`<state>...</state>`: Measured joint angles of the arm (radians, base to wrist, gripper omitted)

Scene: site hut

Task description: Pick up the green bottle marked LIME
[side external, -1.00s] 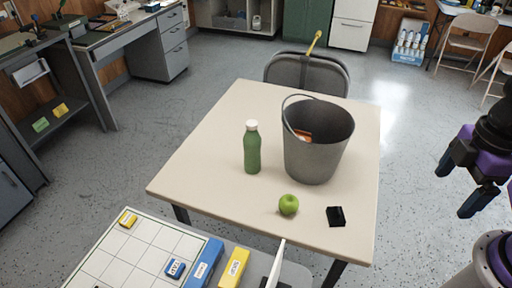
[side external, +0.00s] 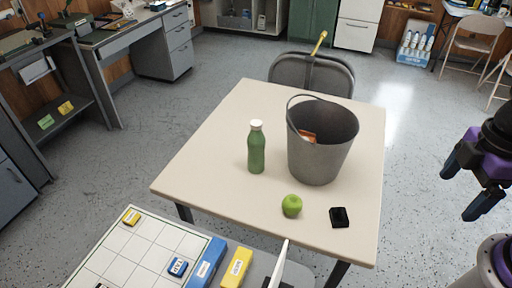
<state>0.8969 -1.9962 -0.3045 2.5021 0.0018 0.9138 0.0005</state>
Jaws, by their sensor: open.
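A green bottle (side external: 257,150) with a white cap stands upright on the cream table (side external: 215,190), left of the grey bucket. No LIME marking is readable on it from here. My gripper (side external: 464,192) is at the right edge of the view, off the table's right side. Its two dark fingers are apart with nothing between them. It is well away from the bottle, with the bucket's side of the table between them.
A grey bucket (side external: 318,160) with an orange item (side external: 307,136) inside stands beside the bottle. A green apple (side external: 291,206) and a small black object (side external: 339,217) lie near the front edge. A gridded board (side external: 133,260) with labelled blocks is at front left. The table's left part is clear.

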